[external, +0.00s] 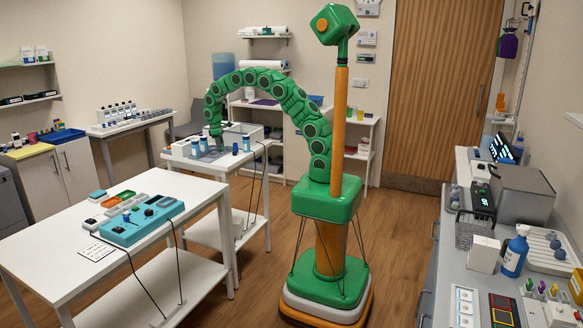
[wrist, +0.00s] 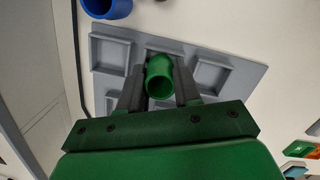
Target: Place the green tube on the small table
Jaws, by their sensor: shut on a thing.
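The green tube (wrist: 158,80) shows its open round end in the wrist view. My gripper (wrist: 160,88) is shut on it, with a dark finger on each side. The tube is over or in the grey tray (wrist: 118,52) with square recesses; I cannot tell whether it touches. In the external view my gripper (external: 215,142) is low over the small white table (external: 232,161) at the back. The green tube is too small to make out there.
Blue tubes (external: 196,146) stand on the small table close to my gripper; one blue tube (wrist: 106,7) shows in the wrist view. A white box (external: 243,132) is behind. A larger white table (external: 60,235) with a teal device (external: 142,222) is in front.

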